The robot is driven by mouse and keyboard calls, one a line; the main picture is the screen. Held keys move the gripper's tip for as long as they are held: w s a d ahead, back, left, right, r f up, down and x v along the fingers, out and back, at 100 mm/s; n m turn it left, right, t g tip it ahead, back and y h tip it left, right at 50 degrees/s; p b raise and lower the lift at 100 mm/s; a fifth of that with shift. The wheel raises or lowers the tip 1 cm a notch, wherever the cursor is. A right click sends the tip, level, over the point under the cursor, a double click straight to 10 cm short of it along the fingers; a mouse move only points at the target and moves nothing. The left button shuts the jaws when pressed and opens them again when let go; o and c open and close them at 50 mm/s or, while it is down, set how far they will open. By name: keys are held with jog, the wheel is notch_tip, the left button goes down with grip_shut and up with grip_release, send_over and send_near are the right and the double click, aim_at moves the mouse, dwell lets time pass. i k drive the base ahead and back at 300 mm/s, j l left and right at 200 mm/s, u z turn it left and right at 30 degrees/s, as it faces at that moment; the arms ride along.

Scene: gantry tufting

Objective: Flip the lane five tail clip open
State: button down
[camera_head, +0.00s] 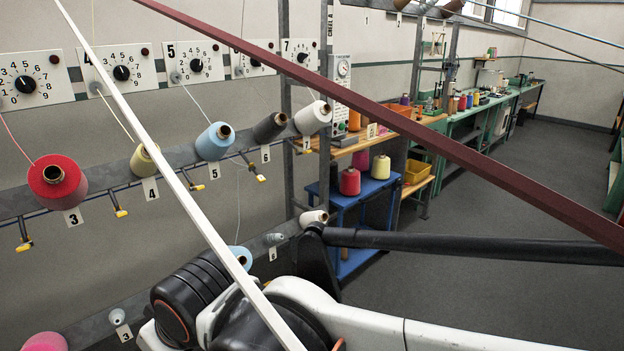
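The pale blue cone (213,141) sits on the upper grey rail above the number 5 tag (214,171). Small dark clips with yellow tips hang along this rail. One clip (192,182) is between the 4 and 5 tags, and another clip (257,171) is between the 5 and 6 tags. I cannot tell for certain which belongs to lane five. The clips are too small to tell whether they are open or shut. My gripper is not in view; only links of my arm show at the bottom.
A red cone (57,182), yellow cone (145,160), dark cone (269,127) and white cone (313,118) share the rail. A white bar (180,180) and a dark red beam (440,140) cross the view. Open grey floor (480,295) lies to the right.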

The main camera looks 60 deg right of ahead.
aim_at(260, 178)
jog(key=z, duration=1.4)
